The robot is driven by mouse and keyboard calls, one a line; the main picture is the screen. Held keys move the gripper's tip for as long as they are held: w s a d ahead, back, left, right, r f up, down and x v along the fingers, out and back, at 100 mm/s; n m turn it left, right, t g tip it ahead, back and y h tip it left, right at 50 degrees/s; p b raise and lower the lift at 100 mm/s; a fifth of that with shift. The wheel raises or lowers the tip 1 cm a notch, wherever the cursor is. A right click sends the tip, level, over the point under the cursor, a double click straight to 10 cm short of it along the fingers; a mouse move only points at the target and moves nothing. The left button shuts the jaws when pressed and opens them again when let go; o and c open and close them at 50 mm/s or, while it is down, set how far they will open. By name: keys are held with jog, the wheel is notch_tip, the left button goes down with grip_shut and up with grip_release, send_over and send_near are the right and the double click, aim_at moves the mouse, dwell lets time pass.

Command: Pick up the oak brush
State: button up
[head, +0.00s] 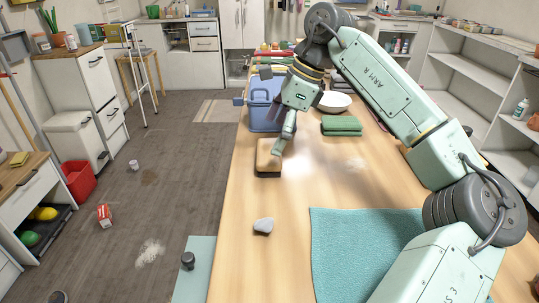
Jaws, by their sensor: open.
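A block-shaped brush with a tan wooden top and a dark lower edge, which looks like the oak brush (267,160), lies on the wooden table near its left edge. My gripper (278,149) reaches down from the upper right and its tips are at the brush's far right part in the picture. The gripper is open. The view is too small to tell whether the fingers touch the brush or stand on both sides of it.
A blue bin (264,117) stands just behind the brush. A folded green cloth (341,125) and a white bowl (335,102) are to the right. A grey stone (263,225) and a teal mat (345,250) lie nearer. The table between brush and stone is clear.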

aim_at(270, 150)
jog(key=p+x, duration=0.1)
jog(key=x, duration=0.3)
jog(key=shift+s+f, duration=0.1)
jog(key=shift+f, duration=0.35)
jog(key=shift+c, duration=0.4)
jog(key=c, duration=0.9)
jog(key=shift+o, duration=0.2)
notch_tip(270, 150, up, 5)
jog(key=p, duration=0.3)
jog(key=shift+f, duration=0.25)
jog(key=shift+s+d+f+b, duration=0.5)
jog(key=shift+s+d+b, duration=0.1)
jog(key=shift+d, duration=0.15)
jog(key=s+d, duration=0.3)
jog(key=s+d+r+b, duration=0.1)
jog(key=s+d, duration=0.2)
jog(key=d, duration=0.1)
jog(key=s+d+b, duration=0.1)
jog(key=s+d, duration=0.2)
jog(key=shift+s+d+r, duration=0.25)
